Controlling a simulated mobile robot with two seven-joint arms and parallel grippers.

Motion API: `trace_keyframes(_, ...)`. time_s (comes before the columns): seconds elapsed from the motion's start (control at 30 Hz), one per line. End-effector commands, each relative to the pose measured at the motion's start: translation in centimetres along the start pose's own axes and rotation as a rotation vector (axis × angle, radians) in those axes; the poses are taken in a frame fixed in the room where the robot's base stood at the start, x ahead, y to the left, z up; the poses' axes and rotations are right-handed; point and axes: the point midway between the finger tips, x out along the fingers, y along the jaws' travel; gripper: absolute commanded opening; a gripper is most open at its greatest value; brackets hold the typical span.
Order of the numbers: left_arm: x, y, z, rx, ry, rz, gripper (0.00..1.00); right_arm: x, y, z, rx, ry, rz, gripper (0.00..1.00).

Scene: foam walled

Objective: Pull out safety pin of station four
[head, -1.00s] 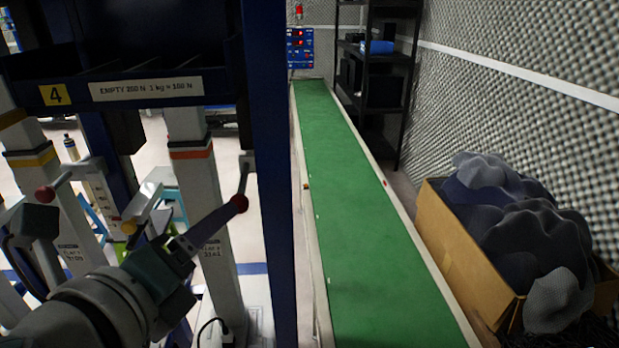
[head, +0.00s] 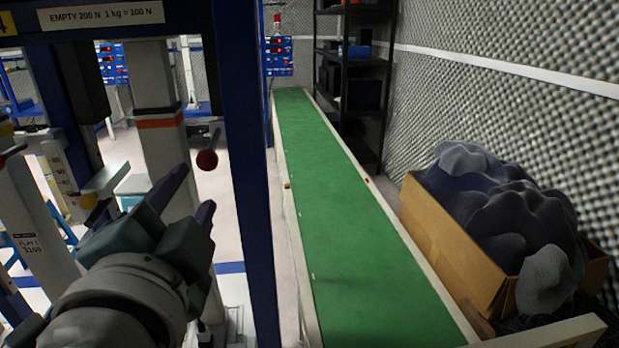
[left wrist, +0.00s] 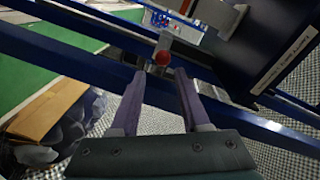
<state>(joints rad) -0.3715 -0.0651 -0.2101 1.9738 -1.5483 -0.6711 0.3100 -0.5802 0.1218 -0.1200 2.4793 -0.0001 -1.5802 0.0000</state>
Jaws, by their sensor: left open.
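A red ball knob (head: 207,160), apparently the safety pin's end, hangs at a thin dark rod beside the blue post of the station frame. In the left wrist view the red knob (left wrist: 163,58) appears just beyond and between the fingertips. My left gripper (head: 194,188) is open and empty, its two purple fingers spread just below the knob. In the left wrist view my left gripper (left wrist: 160,74) has nothing between its fingers. The yellow number plate (head: 5,24) is cut off at the top left. My right gripper is out of view.
The blue post (head: 245,160) stands close right of the knob. A white column (head: 158,90) with an orange band is behind. A green conveyor (head: 335,210) runs right of the frame. A cardboard box (head: 450,240) of grey foam stands at the right.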

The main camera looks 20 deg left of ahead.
Motion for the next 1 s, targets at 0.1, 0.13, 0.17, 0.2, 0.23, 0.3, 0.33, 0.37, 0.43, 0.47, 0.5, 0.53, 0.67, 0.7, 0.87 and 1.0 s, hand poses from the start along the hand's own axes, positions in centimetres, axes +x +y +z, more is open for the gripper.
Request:
trace_keyframes(0.1,0.1,0.7,0.0,-0.201,-0.011,-0.051,0.46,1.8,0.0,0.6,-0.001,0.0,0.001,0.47)
trace_keyframes(0.13,0.1,0.6,-0.1,-0.237,-0.011,-0.06,0.46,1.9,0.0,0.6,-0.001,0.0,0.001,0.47)
trace_keyframes(0.17,0.1,0.5,-0.2,-0.265,-0.01,-0.068,0.46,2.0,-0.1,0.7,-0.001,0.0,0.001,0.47)
trace_keyframes(0.2,0.2,0.4,-0.3,-0.294,-0.01,-0.075,0.46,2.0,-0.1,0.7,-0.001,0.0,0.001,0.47)
trace_keyframes(0.23,0.3,0.3,-0.3,-0.307,-0.009,-0.079,0.46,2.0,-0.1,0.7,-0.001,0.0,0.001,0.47)
trace_keyframes(0.3,0.7,0.1,-0.5,-0.322,-0.009,-0.083,0.46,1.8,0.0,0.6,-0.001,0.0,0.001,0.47)
trace_keyframes(0.33,1.0,0.0,-0.5,-0.324,-0.008,-0.084,0.46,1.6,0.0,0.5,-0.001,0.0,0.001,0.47)
trace_keyframes(0.37,1.4,-0.1,-0.6,-0.325,-0.008,-0.084,0.46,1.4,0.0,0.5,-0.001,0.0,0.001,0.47)
trace_keyframes(0.43,2.6,-0.3,-0.5,-0.324,-0.009,-0.085,0.46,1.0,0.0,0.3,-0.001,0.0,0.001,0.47)
trace_keyframes(0.47,3.2,-0.4,-0.6,-0.324,-0.008,-0.084,0.46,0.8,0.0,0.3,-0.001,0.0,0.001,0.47)
trace_keyframes(0.5,4.0,-0.4,-0.5,-0.322,-0.007,-0.084,0.46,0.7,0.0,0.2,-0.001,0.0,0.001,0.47)
trace_keyframes(0.53,4.6,-0.5,-0.5,-0.321,-0.008,-0.084,0.46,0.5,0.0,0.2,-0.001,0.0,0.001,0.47)
trace_keyframes(0.67,7.1,-0.6,-0.4,-0.322,-0.008,-0.083,0.46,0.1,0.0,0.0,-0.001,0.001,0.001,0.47)
trace_keyframes(0.7,7.7,-0.7,-0.3,-0.322,-0.009,-0.083,0.46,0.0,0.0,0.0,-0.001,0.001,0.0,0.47)
trace_keyframes(0.87,9.5,-0.6,-0.2,-0.322,-0.009,-0.081,0.46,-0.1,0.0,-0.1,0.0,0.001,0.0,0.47)
trace_keyframes(1.0,10.0,-0.6,-0.2,-0.322,-0.009,-0.081,0.46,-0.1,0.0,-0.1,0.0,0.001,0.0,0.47)
